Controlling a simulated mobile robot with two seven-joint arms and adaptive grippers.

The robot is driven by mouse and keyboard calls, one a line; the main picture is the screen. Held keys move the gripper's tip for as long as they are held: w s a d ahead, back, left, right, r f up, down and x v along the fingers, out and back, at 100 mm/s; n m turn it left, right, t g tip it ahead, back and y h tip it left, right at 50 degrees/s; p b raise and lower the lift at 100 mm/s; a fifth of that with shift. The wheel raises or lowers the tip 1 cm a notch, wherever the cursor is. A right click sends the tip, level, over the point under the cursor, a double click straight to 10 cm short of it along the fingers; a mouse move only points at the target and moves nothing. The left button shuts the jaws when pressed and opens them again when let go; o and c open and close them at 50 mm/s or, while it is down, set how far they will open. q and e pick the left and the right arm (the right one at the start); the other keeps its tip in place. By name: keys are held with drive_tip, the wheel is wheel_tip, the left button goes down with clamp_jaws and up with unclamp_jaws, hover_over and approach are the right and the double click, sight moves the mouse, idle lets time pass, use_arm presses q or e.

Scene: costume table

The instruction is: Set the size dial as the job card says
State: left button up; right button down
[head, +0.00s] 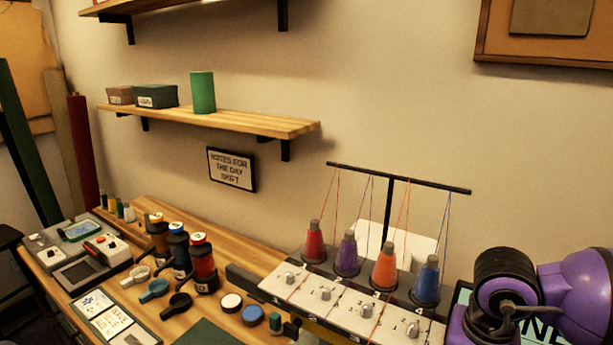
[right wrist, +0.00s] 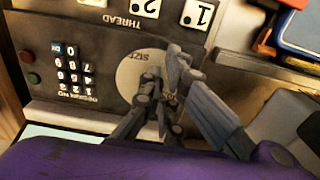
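In the right wrist view the size dial (right wrist: 130,72) is a pale round plate marked SIZE, upside down in the picture, set in a grey panel. My right gripper (right wrist: 166,72) is over this plate with its two fingers close together. The fingers cover part of the plate, and I cannot tell whether they grip a knob. In the head view several cards (head: 113,322) lie in a dark holder at the lower left. Their writing is too small to read, and I cannot tell which is the job card. My left gripper is not in view.
The panel has a number keypad (right wrist: 72,72), red and green buttons and tiles marked 1 and 2 by THREAD. In the head view a machine (head: 345,300) carries several thread cones. A shelf (head: 220,120) hangs above.

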drive_tip(key=shift+s+d+f, duration=0.1)
drive_tip(key=shift+d+f, duration=0.1)
drive_tip(key=shift+f, duration=0.05)
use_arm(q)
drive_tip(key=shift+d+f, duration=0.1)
use_arm(e)
drive_tip(key=shift+s+a, duration=0.15)
wheel_tip(320, 180, up, 6)
drive_tip(key=shift+a+f+p, duration=0.1)
drive_tip(key=shift+a+p, duration=0.05)
drive_tip(key=shift+p, duration=0.9)
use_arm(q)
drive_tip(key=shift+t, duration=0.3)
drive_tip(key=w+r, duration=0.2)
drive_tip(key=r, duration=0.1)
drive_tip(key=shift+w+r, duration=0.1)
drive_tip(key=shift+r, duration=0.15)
use_arm(e)
drive_tip(key=shift+r, duration=0.3)
